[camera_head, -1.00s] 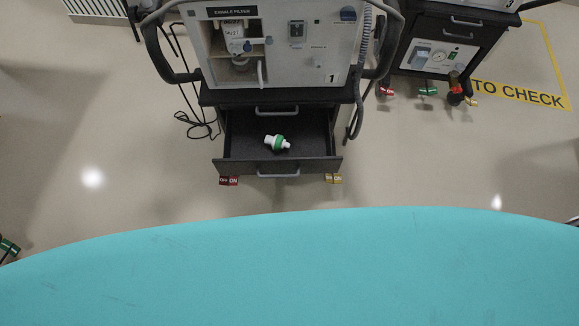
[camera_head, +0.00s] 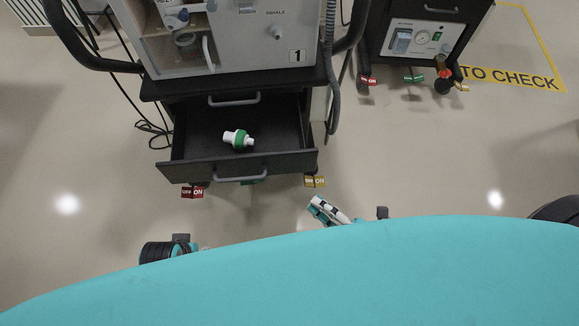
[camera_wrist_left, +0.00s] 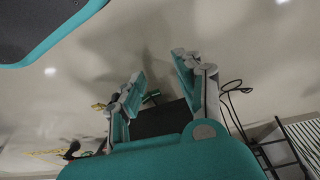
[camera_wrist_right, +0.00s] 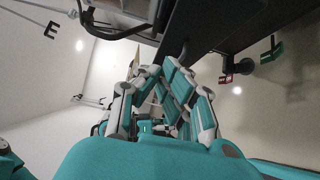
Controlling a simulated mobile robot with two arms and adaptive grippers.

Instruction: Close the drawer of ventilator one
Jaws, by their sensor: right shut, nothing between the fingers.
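Ventilator one (camera_head: 250,40) stands ahead in the head view, with the number 1 on its front. Its drawer (camera_head: 190,167) is pulled out, with a handle (camera_head: 240,179) on its front. A white and green filter piece (camera_head: 238,139) lies inside. My right gripper (camera_head: 322,208) is low in front of the drawer's right end, apart from it in the picture. The right wrist view shows its fingers (camera_wrist_right: 161,70) together and empty. In the left wrist view my left gripper (camera_wrist_left: 160,68) has its fingers spread, with nothing held. In the head view its fingers are hidden.
Red (camera_head: 192,192) and yellow (camera_head: 314,181) caster tags show below the drawer. A cable hangs at the left. The floor on both sides is clear.

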